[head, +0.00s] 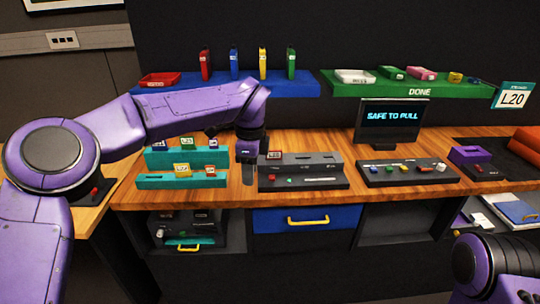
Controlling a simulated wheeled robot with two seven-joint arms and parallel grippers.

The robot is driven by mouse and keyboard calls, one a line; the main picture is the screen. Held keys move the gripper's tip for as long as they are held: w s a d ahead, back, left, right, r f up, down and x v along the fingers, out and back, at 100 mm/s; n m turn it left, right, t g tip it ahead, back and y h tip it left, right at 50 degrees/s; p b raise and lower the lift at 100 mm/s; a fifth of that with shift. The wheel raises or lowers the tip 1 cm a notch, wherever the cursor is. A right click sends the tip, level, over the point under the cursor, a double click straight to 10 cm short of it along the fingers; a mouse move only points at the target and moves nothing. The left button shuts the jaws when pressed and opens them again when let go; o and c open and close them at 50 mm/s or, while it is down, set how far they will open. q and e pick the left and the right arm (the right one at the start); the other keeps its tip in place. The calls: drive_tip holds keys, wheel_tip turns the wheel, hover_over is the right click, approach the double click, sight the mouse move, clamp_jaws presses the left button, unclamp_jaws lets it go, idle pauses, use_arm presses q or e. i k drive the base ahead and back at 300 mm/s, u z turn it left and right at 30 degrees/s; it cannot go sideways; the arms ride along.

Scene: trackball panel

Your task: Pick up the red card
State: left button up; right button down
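A red upright card-like piece (205,64) stands on the blue shelf (230,89) at the back, left of similar blue, yellow and green pieces. A smaller label with a reddish edge (275,155) stands on the dark panel (318,170) on the wooden counter. I cannot tell for certain which of these is the red card. My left gripper (249,178) points down at the counter, between the teal racks and the dark panel. Nothing is clearly seen in it, and its finger gap is too small to judge. My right arm shows at the bottom right, its gripper not visible.
Teal racks (182,181) with small labelled cards stand left of the gripper. A monitor (392,118) reading "SAFE TO PULL" stands behind another dark panel (408,173). A green shelf (405,88) marked "DONE" holds several items. Bare wood (350,148) shows between the panels.

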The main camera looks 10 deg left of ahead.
sight(274, 154)
drive_tip(key=i, duration=0.85)
drive_tip(key=z, duration=0.05)
